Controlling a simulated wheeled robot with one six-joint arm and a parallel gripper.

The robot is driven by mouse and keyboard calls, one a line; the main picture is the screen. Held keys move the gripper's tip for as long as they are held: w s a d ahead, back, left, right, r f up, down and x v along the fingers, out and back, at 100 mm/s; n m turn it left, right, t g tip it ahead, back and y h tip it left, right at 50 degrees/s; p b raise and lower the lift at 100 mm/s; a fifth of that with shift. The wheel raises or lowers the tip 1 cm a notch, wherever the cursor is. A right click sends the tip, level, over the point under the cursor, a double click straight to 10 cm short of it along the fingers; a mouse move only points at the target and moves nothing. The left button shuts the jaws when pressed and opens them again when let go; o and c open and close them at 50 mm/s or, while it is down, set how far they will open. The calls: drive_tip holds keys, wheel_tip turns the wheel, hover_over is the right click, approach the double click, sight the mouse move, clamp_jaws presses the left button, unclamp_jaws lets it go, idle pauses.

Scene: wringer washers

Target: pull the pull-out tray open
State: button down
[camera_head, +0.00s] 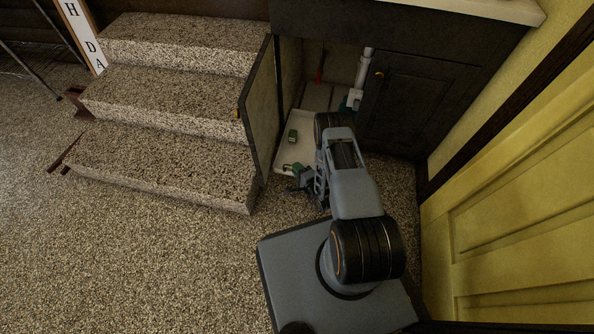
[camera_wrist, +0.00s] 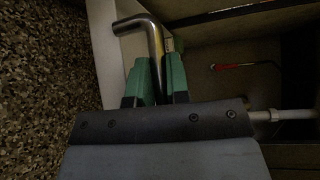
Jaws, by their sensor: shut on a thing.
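The pull-out tray (camera_head: 284,153) is a pale, flat tray low in the open cabinet in the head view. Its front part appears to reach out past the cabinet front, beside the open door. A small green object (camera_head: 293,136) lies on it. My gripper (camera_head: 291,168) is at the tray's front edge. In the wrist view my gripper (camera_wrist: 159,78) has its green fingertips shut on the tray's handle (camera_wrist: 155,42), a bent, shiny metal bar. The tray's pale front (camera_wrist: 104,42) shows behind the bar. My arm hides the tray's right side in the head view.
The open cabinet door (camera_head: 262,110) stands left of the tray, close to my gripper. Stone steps (camera_head: 170,105) rise beyond it. A shut dark door (camera_head: 418,105) is to the right, then a yellow door (camera_head: 520,215). A white pipe (camera_head: 361,75) runs inside the cabinet.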

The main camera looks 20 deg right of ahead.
drive_tip(key=shift+s, duration=0.35)
drive_tip(key=c, duration=1.3)
unclamp_jaws()
drive_tip(key=shift+o, duration=1)
drive_tip(key=shift+a, duration=0.15)
